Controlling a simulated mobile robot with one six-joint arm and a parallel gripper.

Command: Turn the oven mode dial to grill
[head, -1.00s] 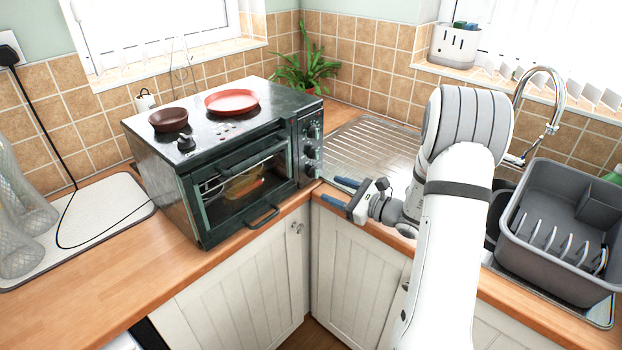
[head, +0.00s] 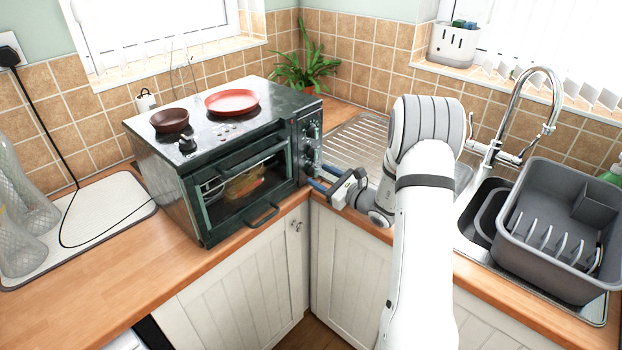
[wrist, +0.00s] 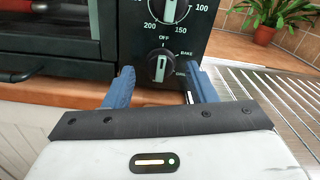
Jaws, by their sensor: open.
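The oven mode dial (wrist: 160,66) is a round black knob low on the oven's dark control panel in the wrist view. Labels OFF, BAKE and a partly hidden one at lower right surround it. Its pale pointer line looks roughly upright, toward OFF. My gripper (wrist: 157,88) is open, with one blue finger on each side of the dial's lower part in the picture. I cannot tell whether the fingers touch it. In the head view my gripper (head: 322,178) is at the oven's (head: 195,160) right front, by the lowest knob, which it partly hides.
A temperature dial (wrist: 170,8) sits just above the mode dial. The metal draining board (head: 352,145) lies right of the oven. A grey dish rack (head: 560,240) stands by the sink. A plant (head: 305,70) is in the back corner.

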